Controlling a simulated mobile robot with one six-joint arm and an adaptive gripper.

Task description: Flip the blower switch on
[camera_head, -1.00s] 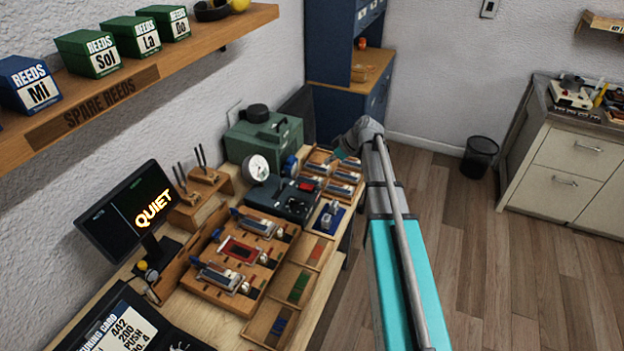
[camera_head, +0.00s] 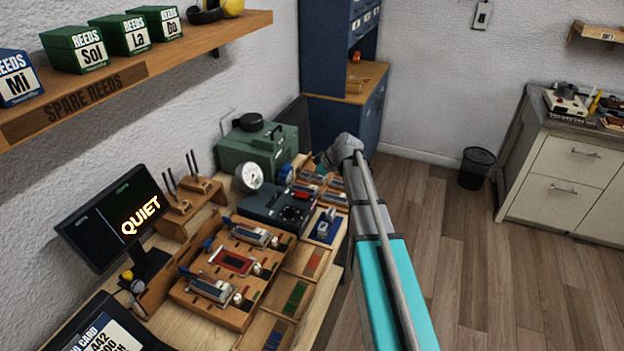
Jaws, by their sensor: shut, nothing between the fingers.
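A green box with a black round cap (camera_head: 257,147), perhaps the blower, stands at the back of the bench against the wall. In front of it is a dark teal unit (camera_head: 275,207) with a round white gauge (camera_head: 249,176) beside it and a small red part (camera_head: 303,187) on top. I cannot tell which part is the blower switch. My gripper (camera_head: 322,162) is shut and empty, just right of the green box and above the back right of the bench. The fingertips are small and partly hidden by my wrist. I cannot tell whether they touch anything.
Wooden reed racks (camera_head: 234,262) and small trays (camera_head: 290,295) fill the bench front. A monitor reading QUIET (camera_head: 113,222) stands at left. A shelf of reed boxes (camera_head: 140,65) overhangs the left side. A blue cabinet (camera_head: 345,110) is behind.

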